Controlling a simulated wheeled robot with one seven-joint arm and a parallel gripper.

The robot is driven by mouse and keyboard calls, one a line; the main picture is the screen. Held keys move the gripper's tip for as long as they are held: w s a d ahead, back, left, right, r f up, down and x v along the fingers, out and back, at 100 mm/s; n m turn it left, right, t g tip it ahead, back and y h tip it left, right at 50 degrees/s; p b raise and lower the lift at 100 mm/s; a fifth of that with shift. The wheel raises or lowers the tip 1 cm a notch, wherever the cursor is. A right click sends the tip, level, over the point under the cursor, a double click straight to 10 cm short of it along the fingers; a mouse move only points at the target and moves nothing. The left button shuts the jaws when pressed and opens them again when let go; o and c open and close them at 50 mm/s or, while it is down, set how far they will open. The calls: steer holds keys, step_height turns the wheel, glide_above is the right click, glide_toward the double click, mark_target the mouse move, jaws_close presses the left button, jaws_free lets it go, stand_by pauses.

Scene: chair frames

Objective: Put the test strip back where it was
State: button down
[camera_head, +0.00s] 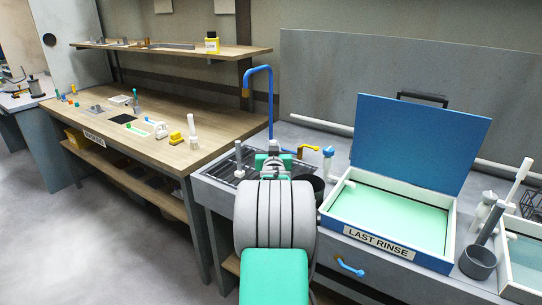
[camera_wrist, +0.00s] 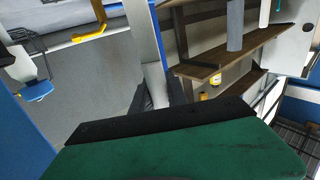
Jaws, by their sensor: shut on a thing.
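My gripper (camera_head: 273,148) is over the grey sink unit in the middle of the head view, mostly hidden behind my own arm. In the wrist view its dark fingers (camera_wrist: 156,92) show beyond the green and black housing, close together. A pale, flat upright strip (camera_wrist: 146,45) shows at the fingers; it looks like the test strip, but I cannot be sure of its outline. In the head view what the gripper holds is too small to tell. A blue-lidded box labelled LAST RINSE (camera_head: 323,214) stands open to the right, with pale green liquid inside.
A wooden bench (camera_head: 155,155) at left holds a black square (camera_head: 123,118), a green strip-like piece (camera_head: 135,129), a yellow block (camera_head: 176,138) and a white brush (camera_head: 192,130). A blue tap (camera_head: 270,95) rises behind my gripper. A grey cup (camera_head: 478,262) stands right of the box.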

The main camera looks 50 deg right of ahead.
steer(key=shift+w+d+f, duration=0.1)
steer(key=shift+w+f, duration=0.05)
steer(key=shift+f, duration=0.9)
steer(key=shift+w+d+f, duration=0.1)
steer(key=shift+f, duration=0.9)
steer(key=c, duration=1.3)
jaws_free()
